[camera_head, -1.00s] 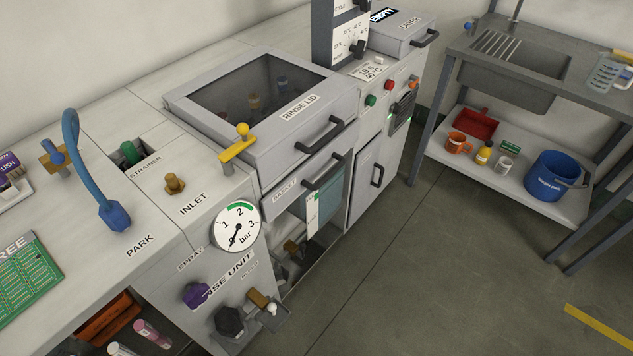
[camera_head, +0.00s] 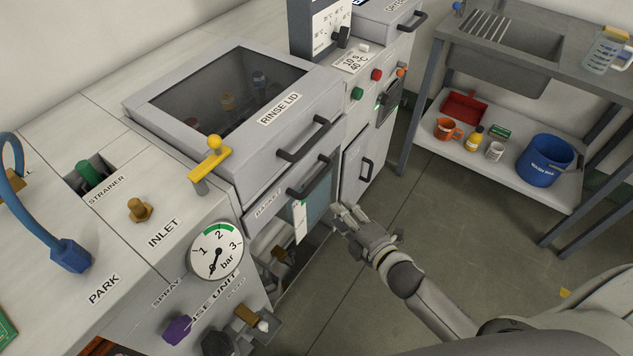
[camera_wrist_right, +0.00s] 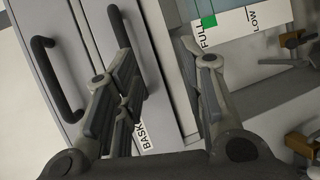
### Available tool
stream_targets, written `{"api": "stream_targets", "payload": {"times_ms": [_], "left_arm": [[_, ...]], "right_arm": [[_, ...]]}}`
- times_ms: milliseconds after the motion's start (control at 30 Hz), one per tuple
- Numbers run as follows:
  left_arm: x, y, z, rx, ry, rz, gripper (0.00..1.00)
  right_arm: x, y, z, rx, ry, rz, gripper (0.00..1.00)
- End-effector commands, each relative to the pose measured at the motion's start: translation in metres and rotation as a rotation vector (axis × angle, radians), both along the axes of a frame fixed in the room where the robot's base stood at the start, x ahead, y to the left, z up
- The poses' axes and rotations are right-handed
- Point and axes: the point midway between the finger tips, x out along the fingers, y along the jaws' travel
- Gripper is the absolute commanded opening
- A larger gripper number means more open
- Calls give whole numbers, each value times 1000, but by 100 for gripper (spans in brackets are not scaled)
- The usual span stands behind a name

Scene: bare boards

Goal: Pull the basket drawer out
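The basket drawer (camera_head: 267,207) is a light grey front under the rinse lid, with a dark bar handle (camera_head: 310,181). It looks closed. In the right wrist view the drawer front (camera_wrist_right: 158,75) and its handle (camera_wrist_right: 116,22) show tilted, with the label partly hidden. My right gripper (camera_head: 343,211) is just right of and below the handle in the head view. In the right wrist view my right gripper (camera_wrist_right: 160,58) is open and empty. Its left finger overlaps the handle in the picture; I cannot tell if they touch. My left gripper is not in view.
The rinse lid (camera_head: 279,108) is shut above the drawer, with its own handle (camera_head: 304,142). A blue-grey tank with a level label (camera_head: 299,222) sits below. A cabinet door handle (camera_head: 366,170) is close by. A sink table (camera_head: 420,105) stands at right; the floor between is clear.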

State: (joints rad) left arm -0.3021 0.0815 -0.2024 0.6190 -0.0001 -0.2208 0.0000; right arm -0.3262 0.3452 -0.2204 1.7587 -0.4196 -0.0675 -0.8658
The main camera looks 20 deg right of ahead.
Motion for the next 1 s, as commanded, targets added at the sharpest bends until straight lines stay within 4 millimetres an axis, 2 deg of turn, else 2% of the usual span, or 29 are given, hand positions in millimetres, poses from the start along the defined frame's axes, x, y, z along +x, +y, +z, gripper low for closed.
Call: {"api": "stream_targets", "payload": {"times_ms": [33, 100, 200, 367, 700, 1000], "left_arm": [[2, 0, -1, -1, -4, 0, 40], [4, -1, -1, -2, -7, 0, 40], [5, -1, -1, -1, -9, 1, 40], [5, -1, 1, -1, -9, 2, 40], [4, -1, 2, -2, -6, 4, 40], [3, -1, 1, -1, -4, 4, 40]], "right_arm": [[2, 4, 16, -29, -42, 23, 37], [4, 8, 31, -58, -81, 44, 37], [9, 12, 40, -76, -106, 54, 37], [26, 16, 39, -77, -108, 55, 37], [83, 32, 28, -75, -107, 54, 37], [107, 38, 22, -75, -105, 54, 37]]}}
